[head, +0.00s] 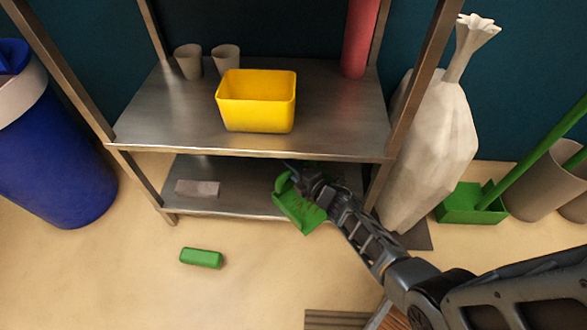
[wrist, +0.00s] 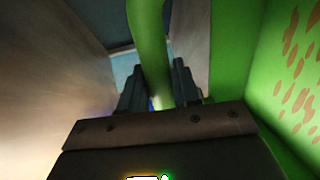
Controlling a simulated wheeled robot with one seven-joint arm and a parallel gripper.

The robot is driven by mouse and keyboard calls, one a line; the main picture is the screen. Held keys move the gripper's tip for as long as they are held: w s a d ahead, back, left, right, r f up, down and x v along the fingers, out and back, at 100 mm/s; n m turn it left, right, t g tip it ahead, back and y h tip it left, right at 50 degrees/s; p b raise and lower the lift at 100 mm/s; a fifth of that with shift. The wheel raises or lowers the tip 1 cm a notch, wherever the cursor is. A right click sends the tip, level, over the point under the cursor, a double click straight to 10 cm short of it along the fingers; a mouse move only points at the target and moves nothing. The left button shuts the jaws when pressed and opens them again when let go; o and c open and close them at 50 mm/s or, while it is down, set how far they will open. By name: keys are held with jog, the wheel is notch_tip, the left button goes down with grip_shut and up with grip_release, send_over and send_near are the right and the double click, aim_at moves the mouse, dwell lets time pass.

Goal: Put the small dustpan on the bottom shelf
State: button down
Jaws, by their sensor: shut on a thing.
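The small green dustpan (head: 297,211) is at the front right of the bottom shelf (head: 238,203) in the head view, tilted, with its pan toward the front edge. My gripper (head: 301,180) is shut on it and reaches in under the upper shelf. In the wrist view the green handle (wrist: 148,45) runs between the fingers of my gripper (wrist: 160,95). The pan, with reddish-brown specks, fills the right side of that view (wrist: 290,80). I cannot tell whether the dustpan touches the shelf, and my gripper hides part of it.
A grey block (head: 198,188) lies on the bottom shelf's left side. The upper shelf (head: 345,115) holds a yellow bin (head: 256,103) and two cups. A green block (head: 201,258) lies on the floor. A white sack (head: 432,140) stands right of the rack, a blue barrel (head: 60,150) left.

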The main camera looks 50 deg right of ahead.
jog(key=shift+f+b, duration=0.5)
dwell(0.3)
jog(key=c, duration=0.7)
grip_release()
jog(key=shift+c, duration=0.2)
jog(key=shift+s+a+r+p, duration=0.1)
jog(key=shift+s+r+p, duration=0.1)
jog(key=shift+s+p, duration=0.3)
jog(key=p+v, duration=0.2)
jog(key=v, duration=0.4)
jog(key=shift+s, duration=0.35)
